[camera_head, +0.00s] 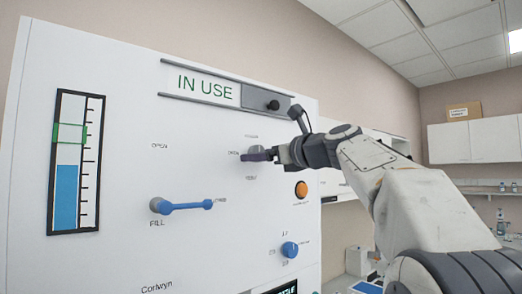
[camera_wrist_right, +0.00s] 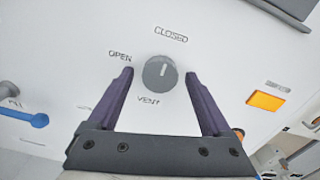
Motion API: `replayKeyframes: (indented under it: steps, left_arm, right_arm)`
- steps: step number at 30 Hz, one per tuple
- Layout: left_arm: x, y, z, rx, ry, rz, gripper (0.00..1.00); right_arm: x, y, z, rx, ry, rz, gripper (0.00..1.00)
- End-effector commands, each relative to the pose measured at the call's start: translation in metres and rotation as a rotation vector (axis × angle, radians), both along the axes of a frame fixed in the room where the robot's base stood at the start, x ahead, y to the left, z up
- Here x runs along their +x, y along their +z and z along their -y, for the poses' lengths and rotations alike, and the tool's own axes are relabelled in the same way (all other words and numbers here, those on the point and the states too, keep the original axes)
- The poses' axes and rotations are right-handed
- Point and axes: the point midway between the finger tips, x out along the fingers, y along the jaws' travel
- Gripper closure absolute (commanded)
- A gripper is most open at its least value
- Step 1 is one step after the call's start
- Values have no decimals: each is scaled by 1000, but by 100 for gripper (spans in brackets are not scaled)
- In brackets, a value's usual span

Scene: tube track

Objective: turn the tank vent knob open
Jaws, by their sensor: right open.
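The vent knob (camera_wrist_right: 160,73) is a round grey dial on the white panel, with VENT printed below it, OPEN to its left and CLOSED above. Its short pale mark points up, toward CLOSED. In the head view the knob (camera_head: 255,149) is partly hidden by my right gripper (camera_head: 256,156). In the right wrist view the dark purple fingers of my right gripper (camera_wrist_right: 159,76) are open, one on each side of the knob. A gap shows between each finger and the knob. I cannot tell how far the tips are from the panel. My left gripper is not in view.
The panel carries a blue FILL lever (camera_head: 182,205), an orange button (camera_head: 301,189), a blue knob (camera_head: 289,249), a level gauge (camera_head: 75,165) and an IN USE slider sign (camera_head: 220,89). The FILL lever is well left.

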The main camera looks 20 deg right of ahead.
Motion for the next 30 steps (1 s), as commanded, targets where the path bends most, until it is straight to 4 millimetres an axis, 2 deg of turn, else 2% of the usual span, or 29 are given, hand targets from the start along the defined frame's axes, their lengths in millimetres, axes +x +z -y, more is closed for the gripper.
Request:
replayKeyframes:
  steps: [8,9,11,12,14,15,23,30]
  left_arm:
    - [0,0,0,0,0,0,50]
    - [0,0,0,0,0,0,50]
    - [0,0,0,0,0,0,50]
    - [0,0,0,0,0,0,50]
    - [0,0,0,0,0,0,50]
    - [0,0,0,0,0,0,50]
    - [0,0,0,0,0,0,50]
    - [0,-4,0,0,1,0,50]
  right_arm:
    - [2,0,-1,-1,0,0,17]
    - [2,0,-1,-1,-1,1,24]
    - [2,0,-1,-1,0,0,47]
    - [2,0,0,-1,0,0,62]
    - [2,0,0,-1,0,-1,85]
    - [2,0,0,-1,0,-1,100]
    - [2,-1,0,-21,0,7,100]
    - [2,-1,0,-126,0,45,100]
